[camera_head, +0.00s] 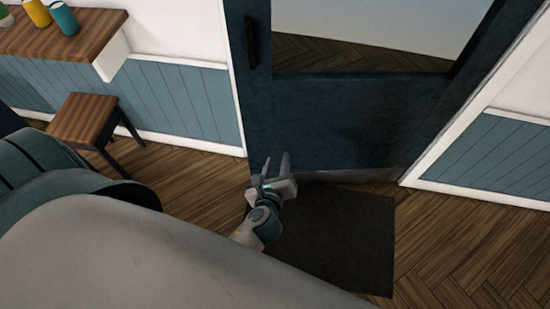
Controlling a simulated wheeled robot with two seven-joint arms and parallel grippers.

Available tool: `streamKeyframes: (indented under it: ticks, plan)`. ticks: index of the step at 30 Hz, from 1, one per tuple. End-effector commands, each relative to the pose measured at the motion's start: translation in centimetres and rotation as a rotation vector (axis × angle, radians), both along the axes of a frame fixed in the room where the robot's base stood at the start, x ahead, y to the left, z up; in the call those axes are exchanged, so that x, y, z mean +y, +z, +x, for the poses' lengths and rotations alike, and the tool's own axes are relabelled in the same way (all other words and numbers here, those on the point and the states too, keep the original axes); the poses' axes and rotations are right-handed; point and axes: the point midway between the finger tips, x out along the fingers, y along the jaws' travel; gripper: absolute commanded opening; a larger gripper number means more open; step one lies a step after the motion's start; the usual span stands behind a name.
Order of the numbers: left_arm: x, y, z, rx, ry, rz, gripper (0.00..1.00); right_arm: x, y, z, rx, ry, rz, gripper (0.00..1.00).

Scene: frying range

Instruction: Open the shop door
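The shop door (350,110) is dark blue with a large glass pane (370,30) in its upper part. It appears to stand in its white frame; I cannot tell whether it is slightly ajar. A black upright handle (251,42) is on its left side. My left gripper (277,160) is open and empty, in front of the lower left part of the door. In the picture it is well below the handle, with its fingers pointing up toward the door. I see no contact with the door. My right gripper is not in view.
A dark mat (345,235) lies on the wooden floor before the door. At the left are a wooden stool (84,119) and a wall shelf (70,38) with several colored cups. White trim (470,110) borders the doorway at right. Floor at lower right is clear.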

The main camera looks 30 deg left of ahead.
Motion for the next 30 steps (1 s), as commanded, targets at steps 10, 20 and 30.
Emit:
streamKeyframes:
  ticks: [10,20,30]
  plan:
    - [-0.6,-4.6,-0.7,0.046,0.018,-0.122,0.33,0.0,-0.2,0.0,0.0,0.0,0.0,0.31]
    - [-0.8,-5.6,-0.9,0.056,0.024,-0.152,0.33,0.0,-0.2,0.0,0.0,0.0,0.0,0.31]
    - [-0.8,-5.6,-0.9,0.056,0.024,-0.15,0.0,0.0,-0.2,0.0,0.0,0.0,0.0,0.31]
